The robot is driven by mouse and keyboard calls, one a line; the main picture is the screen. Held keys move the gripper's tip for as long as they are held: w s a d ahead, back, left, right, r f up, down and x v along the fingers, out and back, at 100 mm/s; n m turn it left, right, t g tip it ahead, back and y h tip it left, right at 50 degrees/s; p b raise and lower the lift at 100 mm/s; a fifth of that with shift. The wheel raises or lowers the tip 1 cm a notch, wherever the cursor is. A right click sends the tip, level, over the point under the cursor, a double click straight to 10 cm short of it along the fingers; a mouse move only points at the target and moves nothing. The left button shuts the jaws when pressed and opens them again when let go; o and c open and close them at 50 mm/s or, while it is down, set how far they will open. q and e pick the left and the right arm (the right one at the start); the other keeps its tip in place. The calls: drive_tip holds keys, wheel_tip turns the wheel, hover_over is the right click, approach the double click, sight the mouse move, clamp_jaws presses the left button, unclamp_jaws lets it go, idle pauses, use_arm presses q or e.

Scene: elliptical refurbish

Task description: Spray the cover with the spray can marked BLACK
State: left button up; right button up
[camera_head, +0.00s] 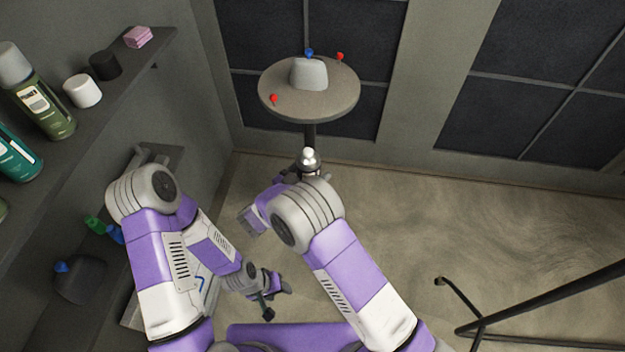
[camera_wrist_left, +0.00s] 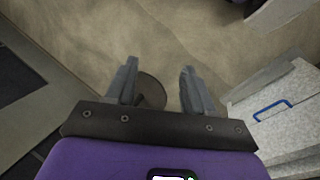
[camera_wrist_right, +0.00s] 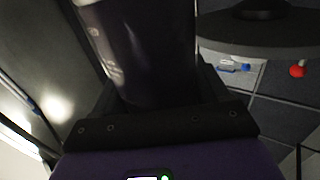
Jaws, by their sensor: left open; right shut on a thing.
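The pale grey cover (camera_head: 310,75) stands on a round grey table (camera_head: 285,105), with a blue-topped piece (camera_head: 308,53) behind it. My right gripper (camera_wrist_right: 155,95) is shut on a dark can (camera_wrist_right: 140,45); pale lettering on its side is too blurred to read. In the head view a silver, rounded can top (camera_head: 308,158) shows just below the table, in front of its post; the right fingers are hidden by my arm. My left gripper (camera_head: 276,302) is open and empty, low over the floor; its spread fingers show in the left wrist view (camera_wrist_left: 160,85).
Two red-headed pins (camera_head: 340,57) stand on the table. A shelf (camera_head: 105,90) along the left wall holds a green can, a teal can, a white jar, a black jar and pink sponges (camera_head: 138,37). A dark railing (camera_head: 545,300) stands at the right. The floor (camera_head: 480,220) between is clear.

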use_arm(q)
drive_tip(key=shift+c, duration=0.2)
